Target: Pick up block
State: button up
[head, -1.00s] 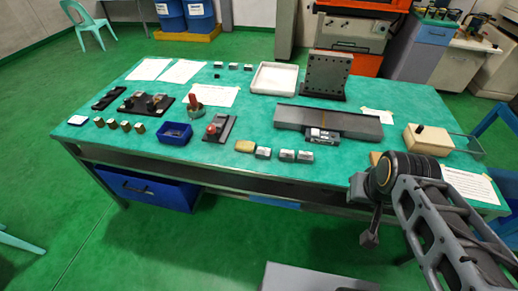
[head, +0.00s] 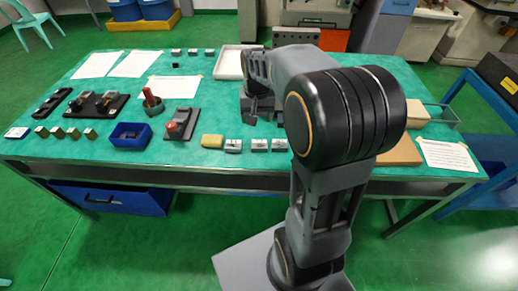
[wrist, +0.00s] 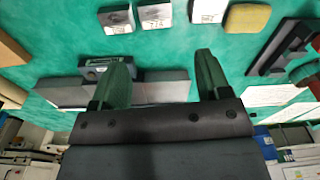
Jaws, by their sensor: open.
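Several small blocks stand along the front of the green table. In the head view there is a yellowish block (head: 212,141) and, to its right, a row of grey metal blocks (head: 233,145), (head: 259,145), (head: 280,145).
A blue bin (head: 130,135), a clamp with a red part (head: 180,124) and brass blocks (head: 73,133) stand to the left. A white tray (head: 228,65) is at the back. My arm hides much of the table's right middle. A brown board (head: 401,151) lies at the right front.

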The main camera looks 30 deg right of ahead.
notch_tip(320, 180, down, 4)
jog(key=w+d, duration=0.2)
send_over(259, 144)
jog(key=shift+m+g, duration=0.3)
jog(key=shift+m, duration=0.1)
notch_tip(259, 144, down, 6)
jog(key=shift+w+d+f+b, duration=0.1)
jog(key=shift+f+b, duration=0.1)
jog(key=shift+b, duration=0.2)
jog(key=shift+f, duration=3.05)
jog(key=shift+c, duration=0.5)
jog(key=c, duration=0.7)
jog(key=shift+c, duration=0.5)
jog(key=shift+r, duration=0.15)
